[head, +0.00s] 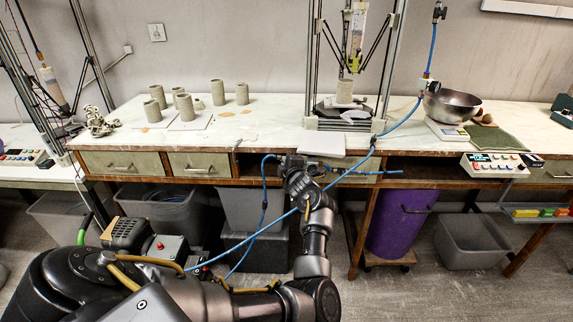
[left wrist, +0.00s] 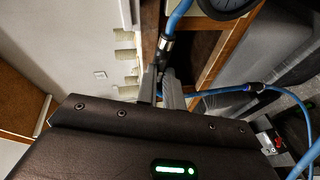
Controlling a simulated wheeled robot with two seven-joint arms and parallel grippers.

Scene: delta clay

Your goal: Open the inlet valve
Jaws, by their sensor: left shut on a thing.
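My left gripper (head: 292,168) is at the front edge of the bench, where a blue air line (head: 265,185) runs just below the top. In the left wrist view its fingers (left wrist: 161,82) are closed at the dark metal fitting (left wrist: 164,48) on the end of a blue hose (left wrist: 177,17). I take this fitting to be the inlet valve. The part between the fingers is mostly hidden, so I cannot tell how its handle is turned. In the head view my gripper covers it. My right gripper is in neither view.
Clay cylinders (head: 241,93) and a delta printer stand on the bench (head: 270,112). Grey bins (head: 255,208) and a purple drum (head: 398,225) are underneath.

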